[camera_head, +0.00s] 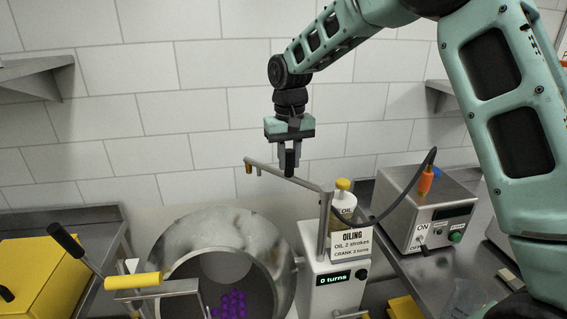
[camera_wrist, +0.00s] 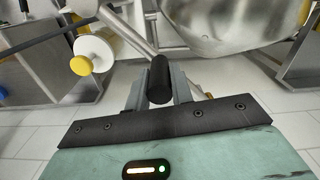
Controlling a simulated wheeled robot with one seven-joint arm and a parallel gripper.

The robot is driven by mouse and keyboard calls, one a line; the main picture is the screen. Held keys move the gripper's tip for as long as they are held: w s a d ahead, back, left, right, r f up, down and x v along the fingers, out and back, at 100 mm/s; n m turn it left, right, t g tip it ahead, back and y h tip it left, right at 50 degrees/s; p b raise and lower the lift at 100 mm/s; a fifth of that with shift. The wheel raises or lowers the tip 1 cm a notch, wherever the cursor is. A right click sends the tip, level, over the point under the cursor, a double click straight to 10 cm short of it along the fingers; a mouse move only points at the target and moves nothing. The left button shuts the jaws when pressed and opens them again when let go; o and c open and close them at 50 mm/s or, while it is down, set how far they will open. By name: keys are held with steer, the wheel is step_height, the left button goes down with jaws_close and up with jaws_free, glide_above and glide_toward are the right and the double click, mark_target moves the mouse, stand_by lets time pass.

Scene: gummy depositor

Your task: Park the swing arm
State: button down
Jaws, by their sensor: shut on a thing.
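The swing arm (camera_head: 306,183) is a thin grey metal bar on top of an upright post beside the drum. It reaches left and back over the drum's rim, with a small brass-coloured nozzle (camera_head: 249,168) at its far end. A black upright handle (camera_head: 289,162) stands on the bar. My gripper (camera_head: 289,168) points down, with its fingers shut around this handle. In the wrist view the round black handle (camera_wrist: 160,79) sits between the two grey fingers, and the bar (camera_wrist: 127,28) runs off to the upper left.
The open steel drum (camera_head: 208,226) holds purple pieces (camera_head: 232,303). An oil bottle with a yellow cap (camera_head: 343,205) stands behind the sign (camera_head: 350,243). The counter box (camera_head: 323,280) reads 0 turns. A control box (camera_head: 428,212) is at right; a yellow box (camera_head: 40,275) is at left.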

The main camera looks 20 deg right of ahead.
steer(key=w+d+m, duration=0.1)
steer(key=d+m, duration=0.7)
steer(key=shift+w+m, duration=0.15)
steer(key=shift+m, duration=0.15)
stand_by(0.4)
steer(key=c, duration=1.2)
jaws_free()
steer(key=shift+c, duration=0.2)
step_height(320, 180, up, 18)
steer(key=b, duration=0.2)
steer(key=shift+f+b, duration=0.25)
steer(key=shift+b, duration=0.15)
